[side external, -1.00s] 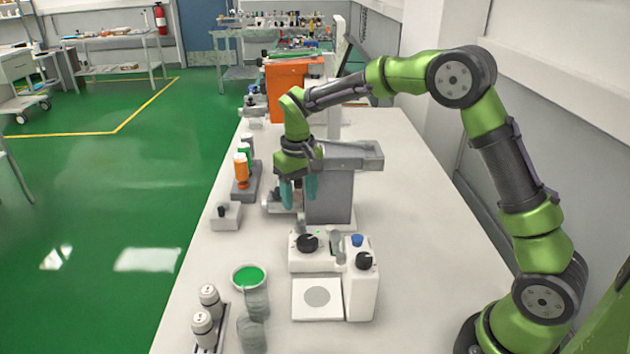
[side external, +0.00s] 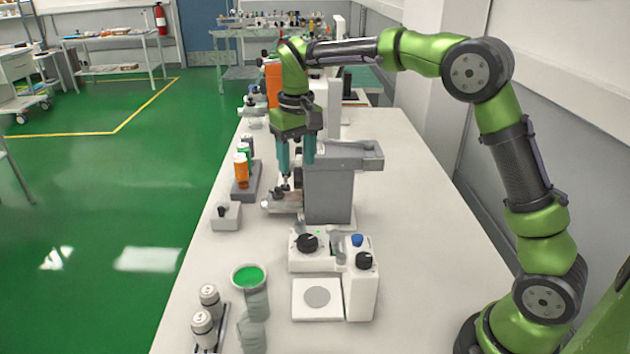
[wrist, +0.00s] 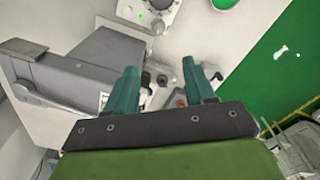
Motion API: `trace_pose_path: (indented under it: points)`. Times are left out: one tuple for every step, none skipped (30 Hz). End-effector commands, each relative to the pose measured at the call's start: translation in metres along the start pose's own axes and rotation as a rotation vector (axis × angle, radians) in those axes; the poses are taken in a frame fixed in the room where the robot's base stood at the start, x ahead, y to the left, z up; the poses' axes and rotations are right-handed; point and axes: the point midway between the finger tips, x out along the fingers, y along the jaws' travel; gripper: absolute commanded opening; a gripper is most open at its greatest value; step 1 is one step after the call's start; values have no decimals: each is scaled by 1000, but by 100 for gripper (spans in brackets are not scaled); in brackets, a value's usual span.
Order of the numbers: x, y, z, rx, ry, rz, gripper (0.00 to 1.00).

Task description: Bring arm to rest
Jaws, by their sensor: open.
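My gripper (side external: 297,160) hangs pointing down over the bench, above and just left of the grey machine (side external: 330,190). Its two teal fingers are apart with nothing between them. The wrist view also shows my gripper (wrist: 165,85) open, with the grey machine (wrist: 85,70) beside it on the left. Small knobs and metal parts of the machine lie below the fingers. Whether the fingertips touch any part of it cannot be told.
A white device with black knobs (side external: 316,252) and a green-filled cup (side external: 249,277) stand nearer the camera. Orange and green bottles (side external: 242,168) sit in a rack at the left edge. An orange box (side external: 272,85) is behind. The bench's right side (side external: 430,240) is clear.

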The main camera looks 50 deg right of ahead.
Motion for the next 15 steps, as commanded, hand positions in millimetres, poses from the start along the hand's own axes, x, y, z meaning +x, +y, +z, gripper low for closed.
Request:
trace_pose_path:
  points:
    - [12, 0, 4, 0, -12, -2, 54]
    - [14, 0, 8, 0, -10, -6, 54]
    - [15, 1, 14, 1, 0, -15, 54]
    - [14, 1, 20, 3, 9, -23, 54]
    - [12, 2, 27, 4, 21, -33, 54]
    - [8, 3, 38, 9, 41, -47, 54]
    - [4, 4, 46, 12, 58, -58, 54]
    - [0, 5, 56, 17, 76, -71, 54]
    - [-4, 7, 68, 25, 100, -88, 54]
    - [-8, 8, 77, 30, 120, -101, 54]
    - [-11, 10, 87, 36, 139, -113, 54]
    - [-15, 12, 100, 46, 167, -131, 54]
    - [-18, 13, 111, 53, 188, -145, 54]
    - [-20, 15, 121, 61, 209, -158, 54]
    - [-23, 18, 135, 72, 237, -176, 54]
